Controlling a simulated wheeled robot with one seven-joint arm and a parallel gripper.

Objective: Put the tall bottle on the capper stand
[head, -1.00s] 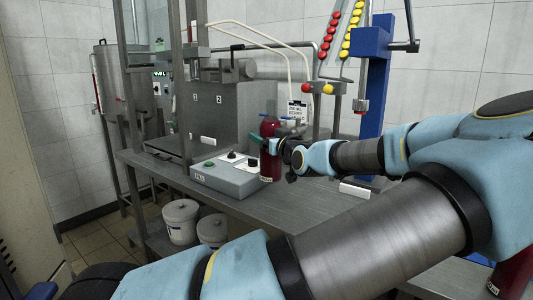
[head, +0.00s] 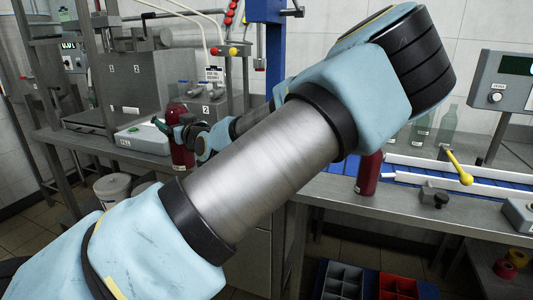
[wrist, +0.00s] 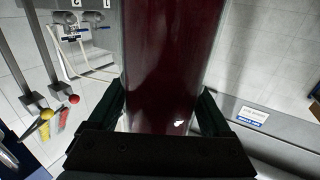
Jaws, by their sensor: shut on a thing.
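My gripper (head: 178,130) is shut on a dark red bottle (head: 182,152), which stands upright in the fingers. In the wrist view the bottle (wrist: 172,60) fills the middle between the two dark fingers; its top and bottom are out of that frame. In the head view it is over the bench, just right of the grey control box; whether its base touches the bench cannot be told. The capper appears to be the blue column (head: 275,60) with a side lever, right of the bottle. Its lower part and stand are hidden behind my arm.
A grey control box (head: 146,138) is left of the bottle. Another dark red bottle (head: 368,174) stands on the right bench by a blue conveyor (head: 405,176). A yellow lever (head: 458,166) and clear bottles (head: 447,125) are farther right. Bins (head: 342,280) are below.

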